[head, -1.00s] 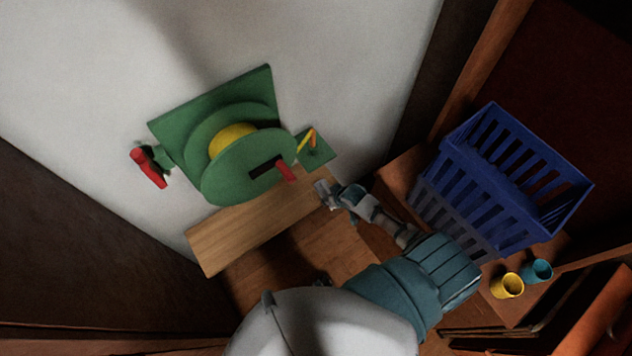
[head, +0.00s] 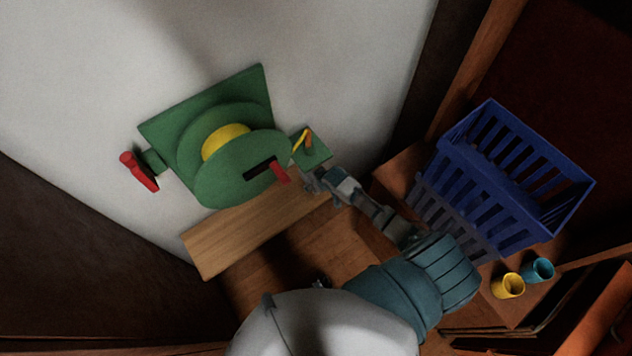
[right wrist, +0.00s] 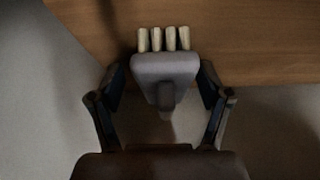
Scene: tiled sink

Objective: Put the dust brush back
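The dust brush (right wrist: 165,68) shows in the right wrist view as a grey head with several pale bristle tufts at its far end and a darker handle towards the palm. In the head view, my right gripper (head: 313,182) is beside the right end of the wooden shelf (head: 225,238), just right of the green reel. The brush is too small and dark to make out there. My left gripper is not in view.
A green hose reel (head: 225,190) with a yellow core and red handle is on the pale wall above the shelf. A red-handled tap (head: 140,171) is at its left. A blue crate (head: 520,175), a yellow cup (head: 508,286) and a teal cup (head: 538,270) stand at right.

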